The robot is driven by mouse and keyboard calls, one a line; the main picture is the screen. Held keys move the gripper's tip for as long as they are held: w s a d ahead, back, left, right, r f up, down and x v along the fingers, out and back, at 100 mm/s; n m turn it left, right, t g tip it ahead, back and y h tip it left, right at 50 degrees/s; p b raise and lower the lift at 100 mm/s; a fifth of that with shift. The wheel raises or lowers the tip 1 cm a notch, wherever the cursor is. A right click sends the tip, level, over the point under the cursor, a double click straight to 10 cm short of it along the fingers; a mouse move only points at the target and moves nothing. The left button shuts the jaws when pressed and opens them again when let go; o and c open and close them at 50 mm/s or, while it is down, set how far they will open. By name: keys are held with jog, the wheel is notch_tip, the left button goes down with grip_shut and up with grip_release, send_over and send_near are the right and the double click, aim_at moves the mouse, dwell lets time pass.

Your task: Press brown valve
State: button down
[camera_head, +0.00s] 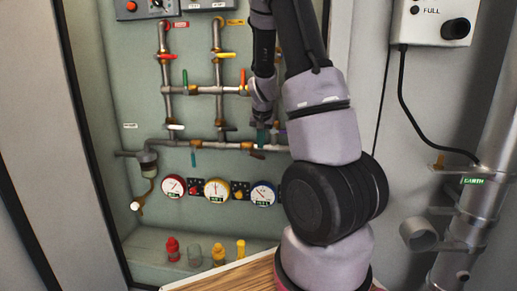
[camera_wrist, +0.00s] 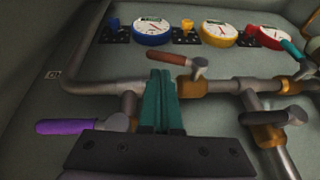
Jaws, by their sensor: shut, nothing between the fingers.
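The brown valve handle (camera_wrist: 167,57) is on a grey stem at a brass fitting on the horizontal pipe. In the head view the brown handle (camera_head: 257,156) shows just below that pipe, close to my gripper. My gripper (camera_wrist: 160,76) has its teal fingers shut together and empty. Their tips are right beside the brown handle in the wrist view; I cannot tell if they touch it. In the head view my gripper (camera_head: 262,138) points down in front of the pipe, partly hidden by my arm.
A purple handle (camera_wrist: 67,127) lies beside my gripper, and a teal handle (camera_wrist: 290,48) is at the right. Red (camera_head: 173,186), yellow (camera_head: 217,190) and blue (camera_head: 263,194) gauges sit below the pipe. More valves and pipes are above.

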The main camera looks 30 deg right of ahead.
aim_at(254, 155)
jog(key=shift+w+a+f, duration=0.1)
jog(key=shift+w+f, duration=0.15)
jog(key=shift+f, duration=0.45)
jog(key=shift+w+a+f, duration=0.1)
jog(key=shift+w+f, duration=0.1)
jog(key=shift+f, duration=0.45)
